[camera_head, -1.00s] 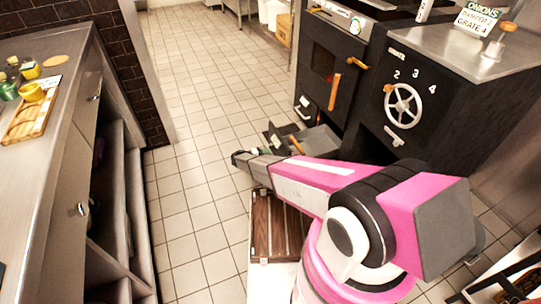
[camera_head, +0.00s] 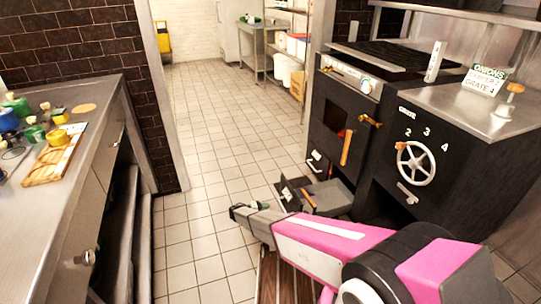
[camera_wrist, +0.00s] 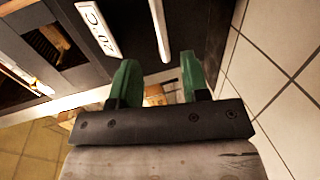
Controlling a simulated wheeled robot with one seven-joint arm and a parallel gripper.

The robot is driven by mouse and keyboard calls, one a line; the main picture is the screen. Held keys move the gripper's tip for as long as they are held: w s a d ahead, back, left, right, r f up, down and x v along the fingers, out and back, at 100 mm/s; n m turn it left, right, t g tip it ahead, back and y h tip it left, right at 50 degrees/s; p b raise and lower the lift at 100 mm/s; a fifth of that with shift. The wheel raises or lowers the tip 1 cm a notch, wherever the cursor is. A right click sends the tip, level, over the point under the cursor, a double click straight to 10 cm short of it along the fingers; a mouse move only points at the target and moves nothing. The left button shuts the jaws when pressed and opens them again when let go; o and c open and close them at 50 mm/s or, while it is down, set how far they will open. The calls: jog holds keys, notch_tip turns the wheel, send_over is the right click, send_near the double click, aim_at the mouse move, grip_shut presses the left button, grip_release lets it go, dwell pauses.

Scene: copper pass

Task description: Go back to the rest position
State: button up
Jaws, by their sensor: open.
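My gripper (camera_wrist: 158,80) shows in the wrist view with its two green fingers spread apart and nothing held between them. In the head view my pink and grey arm reaches from the lower right toward the middle, and the gripper (camera_head: 240,211) is at its far end, above the tiled floor. It is left of the black oven unit and apart from the counter at left.
A black oven (camera_head: 340,125) and a cabinet with a white handwheel (camera_head: 416,163) stand at right. A low open metal box (camera_head: 330,197) sits before the oven. A steel counter (camera_head: 95,130) with jars and a wooden board (camera_head: 52,163) is at left. Tiled floor (camera_head: 215,120) between them is clear.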

jog(key=s+d+r+m+g+y, duration=0.1)
jog(key=s+d+r+g+y, duration=0.1)
jog(key=s+d+r, duration=0.3)
jog(key=s+d+r+m+g+y, duration=0.1)
jog(key=s+d+r+g+y, duration=0.1)
jog(key=d+r, duration=0.55)
jog(key=s+d+r+m+g+y, duration=0.1)
jog(key=s+d+r+g+y, duration=0.1)
jog(key=s+d+r, duration=0.35)
jog(key=s+d+r+y, duration=0.3)
jog(key=s+r, duration=0.3)
jog(key=r, duration=0.3)
jog(key=s+d+r+m+y, duration=0.1)
jog(key=s+d+r+y, duration=0.3)
jog(key=r, duration=0.5)
jog(key=shift+s+d+r+y, duration=0.15)
jog(key=shift+s+r+y, duration=0.25)
jog(key=shift+s+y, duration=0.5)
